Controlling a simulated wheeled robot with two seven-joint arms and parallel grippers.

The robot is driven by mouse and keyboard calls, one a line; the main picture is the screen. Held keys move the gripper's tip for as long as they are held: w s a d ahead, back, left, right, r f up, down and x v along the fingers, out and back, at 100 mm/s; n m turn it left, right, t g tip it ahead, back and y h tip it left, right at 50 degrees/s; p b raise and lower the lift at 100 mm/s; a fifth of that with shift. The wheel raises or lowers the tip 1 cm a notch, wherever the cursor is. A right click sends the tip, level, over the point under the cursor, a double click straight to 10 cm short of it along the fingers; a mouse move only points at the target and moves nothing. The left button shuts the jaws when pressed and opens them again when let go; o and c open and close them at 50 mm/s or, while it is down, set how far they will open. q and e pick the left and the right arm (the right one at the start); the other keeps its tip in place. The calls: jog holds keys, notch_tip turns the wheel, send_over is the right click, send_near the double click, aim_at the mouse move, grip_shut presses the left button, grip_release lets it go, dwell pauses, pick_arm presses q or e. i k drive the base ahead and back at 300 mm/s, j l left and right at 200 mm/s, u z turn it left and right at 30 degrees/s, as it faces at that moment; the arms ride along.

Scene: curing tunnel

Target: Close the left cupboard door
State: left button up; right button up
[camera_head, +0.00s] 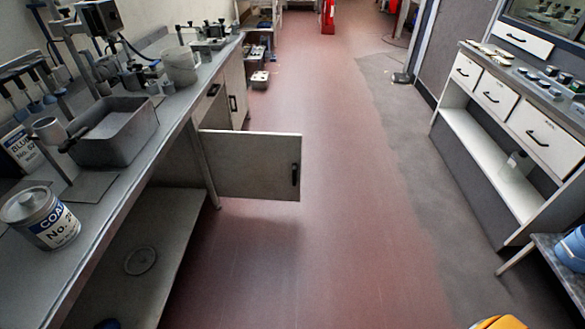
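The left cupboard door (245,163) is a grey panel standing open. It sticks out from the bench on the left into the aisle, roughly square to the bench front. Its dark handle (295,174) is near the free edge on the right. The open space under the bench shows to the left of the door. I cannot make out either of my grippers in the head view, and nothing is touching the door.
The grey bench (112,212) carries a metal tray (135,140), a labelled can (42,220) and a white bucket (181,67). A drawer unit (492,92) lines the right. The red floor (320,240) between is clear. Something orange (500,323) shows at the bottom edge.

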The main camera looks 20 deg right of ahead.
aim_at(251, 166)
jog(key=z, duration=0.35)
jog(key=i+l, duration=0.15)
jog(key=i, duration=0.4)
jog(key=i+l, duration=0.15)
jog(key=i, duration=0.4)
jog(key=i+l, duration=0.15)
jog(key=i, duration=0.4)
jog(key=i+l, duration=0.15)
jog(key=i, duration=0.4)
